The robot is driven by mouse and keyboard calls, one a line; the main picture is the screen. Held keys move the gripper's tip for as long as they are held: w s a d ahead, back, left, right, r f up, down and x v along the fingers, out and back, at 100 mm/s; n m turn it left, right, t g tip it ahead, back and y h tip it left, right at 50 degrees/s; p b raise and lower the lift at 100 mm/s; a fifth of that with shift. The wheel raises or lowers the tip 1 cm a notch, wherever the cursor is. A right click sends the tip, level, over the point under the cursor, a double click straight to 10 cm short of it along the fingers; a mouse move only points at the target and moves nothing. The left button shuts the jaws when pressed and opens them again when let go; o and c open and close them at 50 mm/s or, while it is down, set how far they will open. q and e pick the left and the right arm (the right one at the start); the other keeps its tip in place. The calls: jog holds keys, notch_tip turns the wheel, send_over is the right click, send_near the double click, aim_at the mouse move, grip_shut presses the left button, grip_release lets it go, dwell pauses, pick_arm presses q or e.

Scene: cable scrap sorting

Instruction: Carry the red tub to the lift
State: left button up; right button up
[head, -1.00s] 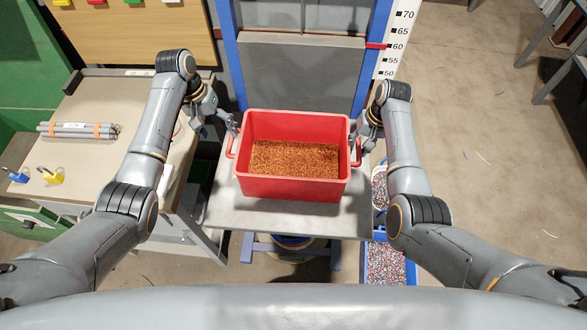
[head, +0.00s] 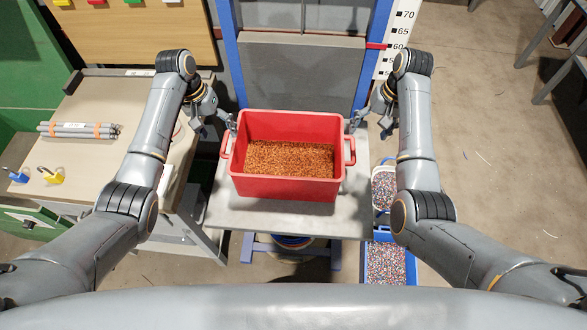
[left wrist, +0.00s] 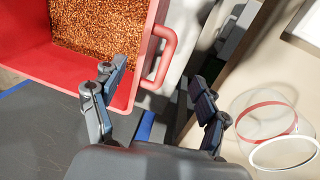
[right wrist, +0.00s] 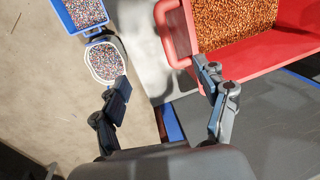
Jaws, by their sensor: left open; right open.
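The red tub (head: 287,188), part-filled with orange-brown granules (head: 290,158), stands upright on a grey platform (head: 270,213) in front of the blue lift mast (head: 228,50). My left gripper (head: 221,124) is open beside the tub's left end. In the left wrist view, the tub's handle (left wrist: 168,55) lies ahead of the gap between the open fingers (left wrist: 158,95). My right gripper (head: 362,122) is open and empty, just outside the tub's right handle (head: 351,150). In the right wrist view, one finger is close to the tub wall (right wrist: 235,62); contact is unclear.
A bench (head: 100,100) with bundled grey rods (head: 78,130) stands at left. A blue bin (head: 387,262) and a white bucket (head: 384,187) of mixed granules stand on the floor at right. A height scale (head: 398,40) stands beside the mast. Floor further right is largely clear.

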jog(key=shift+d+r, duration=0.2)
jog(key=shift+r, duration=0.65)
jog(key=shift+d+r, duration=0.2)
jog(key=shift+r, duration=0.6)
